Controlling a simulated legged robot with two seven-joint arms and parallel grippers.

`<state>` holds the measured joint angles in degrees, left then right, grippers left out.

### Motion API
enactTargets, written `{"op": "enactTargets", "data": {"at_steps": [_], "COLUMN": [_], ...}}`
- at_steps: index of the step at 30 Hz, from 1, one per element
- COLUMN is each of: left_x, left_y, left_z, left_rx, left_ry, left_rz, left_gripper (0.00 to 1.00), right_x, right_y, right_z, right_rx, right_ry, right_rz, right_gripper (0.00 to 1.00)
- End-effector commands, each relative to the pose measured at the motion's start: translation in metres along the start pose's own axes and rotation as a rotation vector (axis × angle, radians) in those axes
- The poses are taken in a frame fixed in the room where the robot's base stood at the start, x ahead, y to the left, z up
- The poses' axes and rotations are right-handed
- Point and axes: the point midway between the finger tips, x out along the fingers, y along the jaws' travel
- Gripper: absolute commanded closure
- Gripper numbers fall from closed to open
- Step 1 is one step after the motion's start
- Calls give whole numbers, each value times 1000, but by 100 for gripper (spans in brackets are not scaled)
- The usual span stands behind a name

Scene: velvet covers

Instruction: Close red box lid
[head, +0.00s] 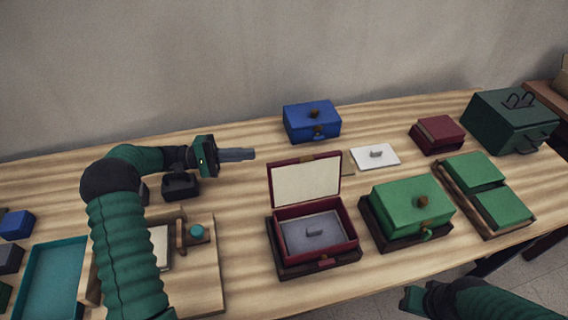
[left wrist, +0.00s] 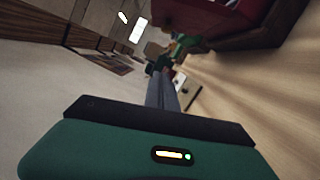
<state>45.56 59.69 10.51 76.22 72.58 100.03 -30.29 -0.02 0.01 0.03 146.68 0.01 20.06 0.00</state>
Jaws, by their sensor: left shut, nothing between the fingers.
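The red box (head: 318,246) sits on a dark base near the middle front of the table. Its lid (head: 306,183) stands open, upright at the back edge, with a cream inner face. A grey panel (head: 314,233) with a small handle lies inside the box. My left gripper (head: 250,155) is shut and empty, held above the table to the left of the lid and apart from it. In the left wrist view its fingers (left wrist: 162,95) lie together. My right arm shows at the bottom right of the head view; its fingertips cannot be made out.
A blue box (head: 312,122) stands behind the lid. A green box (head: 408,210) is close on the right, and a white panel (head: 375,156) lies behind it. A teal tray (head: 55,279) is at the left. A dark green chest (head: 508,122) stands far right.

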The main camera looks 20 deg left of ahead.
Motion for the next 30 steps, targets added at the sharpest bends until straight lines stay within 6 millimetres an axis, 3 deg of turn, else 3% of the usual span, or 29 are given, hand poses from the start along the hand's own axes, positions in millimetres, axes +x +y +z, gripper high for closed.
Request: {"op": "enactTargets", "data": {"at_steps": [15, 21, 30], "left_x": [104, 108, 110], "left_y": [2, 2, 1], "left_z": [2, 34, 40], "left_rx": [-1, -1, 1], "left_ry": [-5, -1, -1], "left_rz": [-5, -4, -4], "left_gripper": [100, 100, 100], "right_x": [-5, -8, -8], "right_y": [0, 0, 0], "right_z": [-1, -2, -2], "right_rx": [1, 1, 1], "right_ry": [0, 0, 0], "right_rz": [0, 0, 0], "right_gripper": [64, 64, 64]}}
